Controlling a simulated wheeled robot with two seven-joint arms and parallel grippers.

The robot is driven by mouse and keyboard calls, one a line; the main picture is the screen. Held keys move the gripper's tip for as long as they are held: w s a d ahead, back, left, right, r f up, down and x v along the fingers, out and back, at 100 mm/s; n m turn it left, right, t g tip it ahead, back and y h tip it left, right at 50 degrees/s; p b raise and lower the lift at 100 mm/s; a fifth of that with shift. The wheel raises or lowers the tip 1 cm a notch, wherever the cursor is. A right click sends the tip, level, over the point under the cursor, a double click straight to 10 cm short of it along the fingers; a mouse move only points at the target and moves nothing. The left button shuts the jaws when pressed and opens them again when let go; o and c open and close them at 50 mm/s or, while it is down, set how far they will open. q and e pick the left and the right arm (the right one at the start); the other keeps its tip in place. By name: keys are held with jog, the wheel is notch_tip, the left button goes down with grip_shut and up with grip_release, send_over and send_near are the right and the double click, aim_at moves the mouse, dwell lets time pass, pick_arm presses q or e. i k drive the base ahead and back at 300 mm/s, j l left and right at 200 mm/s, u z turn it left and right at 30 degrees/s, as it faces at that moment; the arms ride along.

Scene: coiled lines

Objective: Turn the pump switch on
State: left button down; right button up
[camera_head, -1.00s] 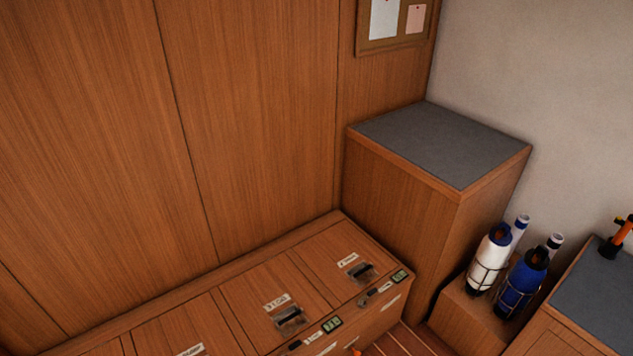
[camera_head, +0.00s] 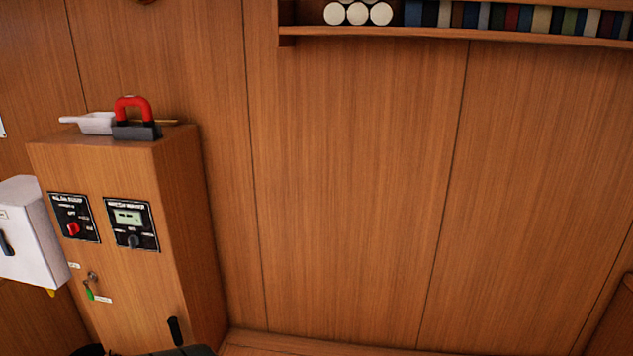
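A black switch panel (camera_head: 74,217) with blurred white lettering is on the front of a wooden cabinet at the left of the head view. It carries a red rotary knob (camera_head: 73,230). It looks like the pump switch, but the lettering is too small to read surely, and I cannot tell which mark the knob points to. Neither of my grippers shows in the view.
Beside it is a second panel (camera_head: 131,224) with a small display and dark knob. Below hangs a key with a green tag (camera_head: 89,291). A white box (camera_head: 30,235) is at left. A red-handled tool (camera_head: 134,115) and white scoop (camera_head: 92,122) lie on the cabinet (camera_head: 187,230).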

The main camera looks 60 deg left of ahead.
aim_at(74, 227)
jog(key=u, duration=3.15)
